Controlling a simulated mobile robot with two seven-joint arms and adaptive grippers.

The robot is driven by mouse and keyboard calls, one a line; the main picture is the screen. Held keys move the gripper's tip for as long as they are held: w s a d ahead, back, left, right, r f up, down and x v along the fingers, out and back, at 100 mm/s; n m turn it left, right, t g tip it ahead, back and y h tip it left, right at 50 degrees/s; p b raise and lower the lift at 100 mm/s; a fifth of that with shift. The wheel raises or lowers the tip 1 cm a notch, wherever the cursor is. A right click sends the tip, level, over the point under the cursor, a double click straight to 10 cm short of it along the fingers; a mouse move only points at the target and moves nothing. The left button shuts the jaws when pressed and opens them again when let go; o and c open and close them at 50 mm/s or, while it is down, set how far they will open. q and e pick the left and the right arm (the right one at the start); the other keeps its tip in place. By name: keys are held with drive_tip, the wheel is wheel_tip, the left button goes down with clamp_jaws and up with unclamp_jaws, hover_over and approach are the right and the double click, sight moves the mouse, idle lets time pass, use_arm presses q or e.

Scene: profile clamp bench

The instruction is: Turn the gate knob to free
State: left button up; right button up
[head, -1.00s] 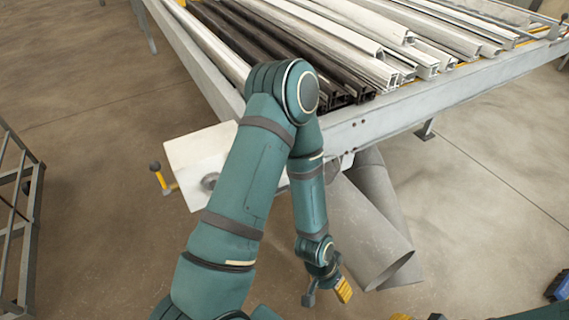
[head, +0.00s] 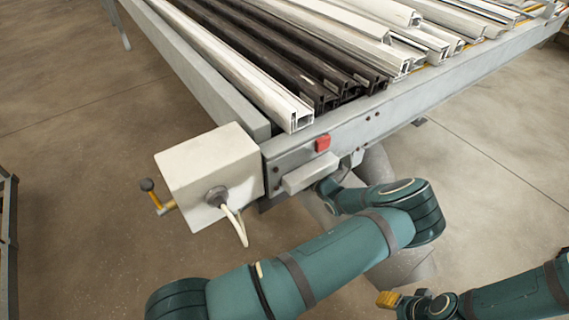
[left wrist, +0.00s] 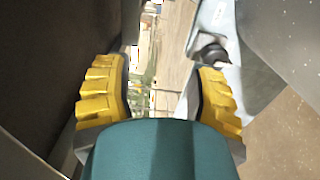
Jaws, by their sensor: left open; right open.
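A dark round knob (left wrist: 212,54) on a light grey bracket shows in the left wrist view, beyond the right-hand finger; I cannot tell whether it is the gate knob. In the head view, a black ball on a yellow lever (head: 148,185) sticks out left of a white box (head: 210,170) at the bench corner. My left gripper (left wrist: 160,92) is open, with nothing between its yellow pads; in the head view it is hidden behind my arm near the bench's front edge. My right gripper (head: 397,299) is open at the bottom right, away from the bench.
The bench (head: 400,115) carries white and dark profiles lengthwise. Grey cylinders (head: 405,262) stand below, partly behind my left arm.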

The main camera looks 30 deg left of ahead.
use_arm(q)
wheel_tip(320, 180, down, 8)
drive_tip(key=r+b, duration=0.1)
drive_tip(key=b, duration=0.1)
drive_tip(key=x, duration=0.2)
drive_tip(key=b+x, duration=0.1)
drive_tip(key=x, duration=0.4)
drive_tip(key=shift+a+f, duration=0.35)
drive_tip(key=shift+f, duration=0.05)
drive_tip(key=shift+c, duration=0.5)
drive_tip(key=c, duration=0.9)
